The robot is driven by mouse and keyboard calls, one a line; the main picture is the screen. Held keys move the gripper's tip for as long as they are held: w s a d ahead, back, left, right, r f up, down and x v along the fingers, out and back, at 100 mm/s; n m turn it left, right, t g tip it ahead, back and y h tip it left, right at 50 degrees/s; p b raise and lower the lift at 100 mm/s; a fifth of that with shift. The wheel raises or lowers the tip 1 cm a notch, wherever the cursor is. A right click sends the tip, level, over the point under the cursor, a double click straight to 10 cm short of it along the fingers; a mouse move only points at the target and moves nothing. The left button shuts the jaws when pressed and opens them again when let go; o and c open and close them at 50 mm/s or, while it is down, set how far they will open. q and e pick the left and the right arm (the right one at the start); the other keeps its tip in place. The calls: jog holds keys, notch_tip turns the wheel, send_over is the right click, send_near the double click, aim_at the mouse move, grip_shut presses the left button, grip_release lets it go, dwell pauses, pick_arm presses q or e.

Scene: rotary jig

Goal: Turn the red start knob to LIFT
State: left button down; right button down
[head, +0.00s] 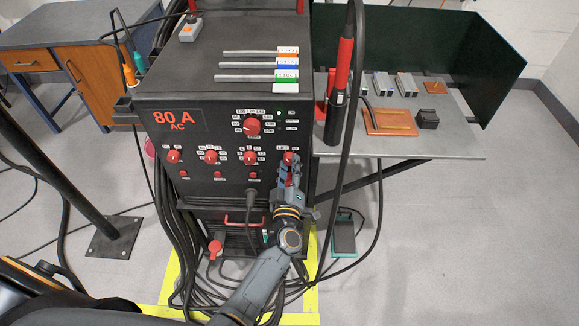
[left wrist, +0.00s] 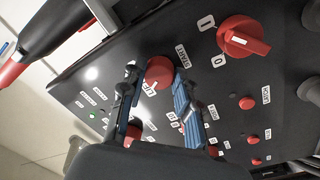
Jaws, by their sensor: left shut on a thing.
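The red start knob (head: 289,156) is at the right of the black machine's front panel. In the left wrist view the red knob (left wrist: 159,71) sits between my fingertips, beside a label reading START. My left gripper (head: 290,168) reaches up to it from below and is shut on it. In the left wrist view the blue-grey fingers of the gripper (left wrist: 156,88) lie one on each side of the knob. A white mark shows on the knob, but I cannot tell which position it points to. My right gripper is not in view.
Other red knobs (head: 211,157) and small red buttons (head: 217,175) are close by on the panel. A larger red switch (left wrist: 243,37) shows in the left wrist view. A torch (head: 341,78) hangs to the right, near a grey side table (head: 455,130). Cables lie below.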

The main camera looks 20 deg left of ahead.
pick_arm(q)
jog(key=c, duration=1)
grip_release()
jog(key=shift+o, duration=0.2)
